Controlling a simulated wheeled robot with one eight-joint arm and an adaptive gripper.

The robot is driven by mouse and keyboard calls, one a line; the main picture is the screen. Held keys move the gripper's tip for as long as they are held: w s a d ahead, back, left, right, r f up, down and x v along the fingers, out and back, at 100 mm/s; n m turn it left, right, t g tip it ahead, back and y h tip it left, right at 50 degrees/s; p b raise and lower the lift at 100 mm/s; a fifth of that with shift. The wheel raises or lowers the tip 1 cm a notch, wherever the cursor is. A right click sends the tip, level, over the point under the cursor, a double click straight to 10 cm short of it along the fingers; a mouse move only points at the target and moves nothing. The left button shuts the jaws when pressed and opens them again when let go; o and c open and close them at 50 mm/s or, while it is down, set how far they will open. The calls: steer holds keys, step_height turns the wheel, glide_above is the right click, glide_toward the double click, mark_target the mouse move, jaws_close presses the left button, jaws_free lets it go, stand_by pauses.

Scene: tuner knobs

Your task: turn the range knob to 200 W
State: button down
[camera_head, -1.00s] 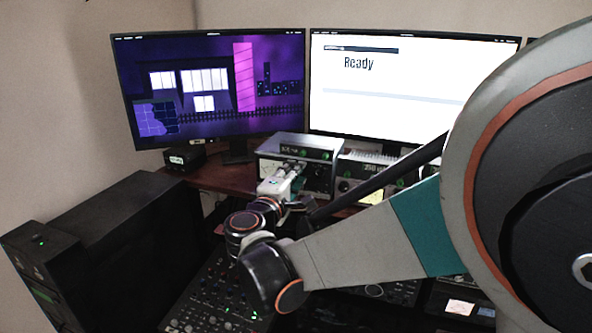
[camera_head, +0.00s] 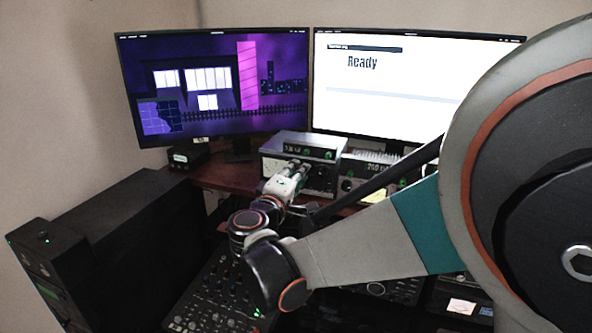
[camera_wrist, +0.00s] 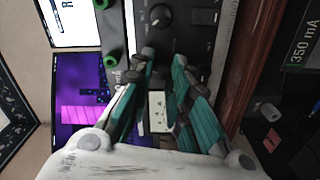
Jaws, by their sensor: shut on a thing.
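The tuner (camera_head: 325,178) is a grey box with a dark front, below and between the two monitors. My gripper (camera_head: 297,166) reaches its front panel in the head view. In the wrist view my gripper (camera_wrist: 164,57) has its dark fingertips close together at the panel. They are shut on a small part there, which I take to be the range knob. The fingers hide it, so its pointer and setting cannot be read. A round black knob with a pale pointer (camera_wrist: 160,17) shows clear of the fingertips. A white meter face (camera_wrist: 158,110) shows between the fingers.
Another instrument (camera_head: 352,184) stands close on the right. A mixer panel (camera_head: 212,295) lies below my arm. The left monitor (camera_head: 205,120) and right monitor (camera_head: 400,115) stand behind.

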steer(key=m, duration=0.5)
steer(key=shift+p, duration=0.35)
steer(key=shift+m, duration=0.3)
steer(key=c, duration=1.8)
jaws_free()
